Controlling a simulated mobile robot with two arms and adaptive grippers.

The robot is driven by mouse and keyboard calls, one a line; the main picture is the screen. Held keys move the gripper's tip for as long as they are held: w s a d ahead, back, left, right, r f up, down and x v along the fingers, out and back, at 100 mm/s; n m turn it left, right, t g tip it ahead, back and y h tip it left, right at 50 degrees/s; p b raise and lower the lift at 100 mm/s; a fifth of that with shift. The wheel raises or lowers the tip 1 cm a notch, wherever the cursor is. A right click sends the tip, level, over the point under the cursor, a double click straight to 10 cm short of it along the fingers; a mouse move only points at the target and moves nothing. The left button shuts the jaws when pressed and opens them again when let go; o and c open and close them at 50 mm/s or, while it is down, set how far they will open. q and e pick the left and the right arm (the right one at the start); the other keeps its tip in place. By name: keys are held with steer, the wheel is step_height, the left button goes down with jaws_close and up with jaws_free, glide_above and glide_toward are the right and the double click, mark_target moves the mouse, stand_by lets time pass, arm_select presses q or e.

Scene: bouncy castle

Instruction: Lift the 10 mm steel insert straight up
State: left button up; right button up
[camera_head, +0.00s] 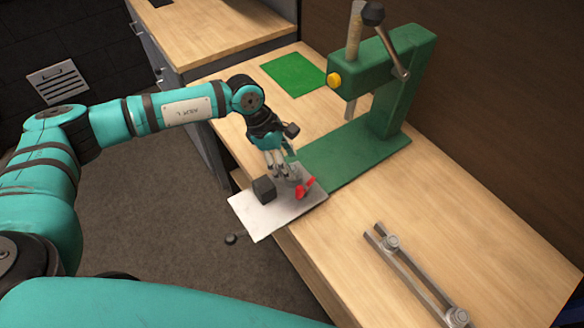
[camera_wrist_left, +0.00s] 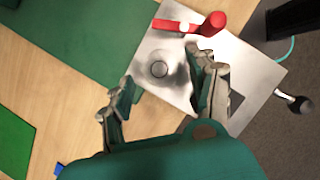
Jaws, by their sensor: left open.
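A small round grey steel piece (camera_wrist_left: 158,69), which looks like the 10 mm steel insert, sits on the metal plate (camera_wrist_left: 262,72) in the left wrist view. I cannot tell how deep it sits. My left gripper (camera_wrist_left: 163,72) is open, with one finger on each side of the piece in that view. I cannot tell whether the fingers touch it. In the head view the left gripper (camera_head: 279,172) points down over the plate (camera_head: 262,221), and the insert is not clearly visible there. My right gripper is not in view.
A red clamp handle (camera_head: 305,187) and a dark block (camera_head: 264,190) are close beside the gripper. A green arbor press (camera_head: 390,80) stands behind. A green mat (camera_head: 294,74) and a metal bar with knobs (camera_head: 412,270) lie on the wooden bench (camera_head: 400,205).

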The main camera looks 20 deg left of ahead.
arm_select(q)
steer(key=shift+x, duration=1.25)
steer(key=c, duration=0.6)
steer(key=shift+r, duration=0.1)
jaws_close()
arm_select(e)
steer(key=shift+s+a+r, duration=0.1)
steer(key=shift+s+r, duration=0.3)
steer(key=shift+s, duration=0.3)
